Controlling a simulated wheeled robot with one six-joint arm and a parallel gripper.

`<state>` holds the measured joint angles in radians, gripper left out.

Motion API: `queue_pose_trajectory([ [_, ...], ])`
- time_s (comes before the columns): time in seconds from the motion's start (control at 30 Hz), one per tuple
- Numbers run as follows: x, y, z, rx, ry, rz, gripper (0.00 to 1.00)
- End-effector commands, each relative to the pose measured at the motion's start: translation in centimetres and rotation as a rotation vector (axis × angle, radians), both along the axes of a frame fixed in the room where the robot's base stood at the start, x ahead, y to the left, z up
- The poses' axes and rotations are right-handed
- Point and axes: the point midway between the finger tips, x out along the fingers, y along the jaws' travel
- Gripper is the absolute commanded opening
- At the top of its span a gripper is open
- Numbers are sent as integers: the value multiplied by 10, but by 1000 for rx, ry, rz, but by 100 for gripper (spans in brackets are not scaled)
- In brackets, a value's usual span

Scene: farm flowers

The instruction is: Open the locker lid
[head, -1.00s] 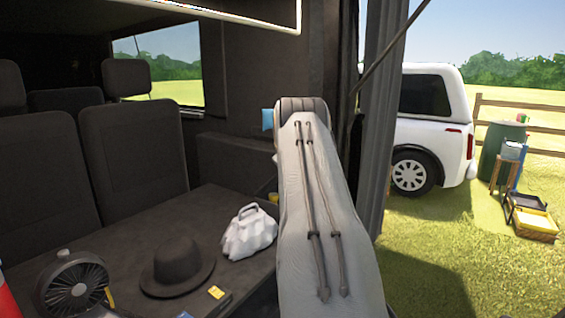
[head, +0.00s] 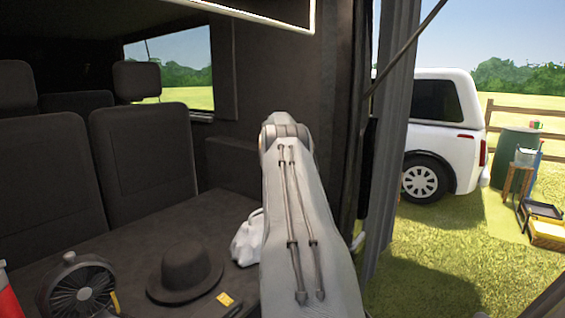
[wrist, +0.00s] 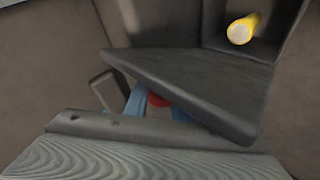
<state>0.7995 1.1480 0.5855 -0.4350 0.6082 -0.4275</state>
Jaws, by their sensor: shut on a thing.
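In the wrist view a dark flat locker lid (wrist: 195,80) stands tilted, its near edge slanting down to the right. A small red part (wrist: 156,99) shows at this edge. The blue fingers of my gripper (wrist: 158,105) are on either side of the red part, shut on it; the fingertips are partly hidden by the lid. Behind the lid, a yellow cylinder (wrist: 242,29) with a pale end lies in a dark recess. In the head view my own arm hides my gripper and the lid.
A dark shelf carries a fan (head: 78,285), a dark brimmed hat (head: 186,270), a small yellow item (head: 226,299) and a white bag (head: 247,240) close beside my arm. Dark seats (head: 145,165) stand at left. A door post (head: 392,120) rises at right, with open grass beyond.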

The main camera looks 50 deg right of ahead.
Motion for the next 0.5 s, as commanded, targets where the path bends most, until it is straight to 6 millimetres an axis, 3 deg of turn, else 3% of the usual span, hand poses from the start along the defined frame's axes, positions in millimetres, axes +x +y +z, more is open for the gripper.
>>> queue_pose_trajectory([
  [0.5,3,0,2,-4,59,0,0],
])
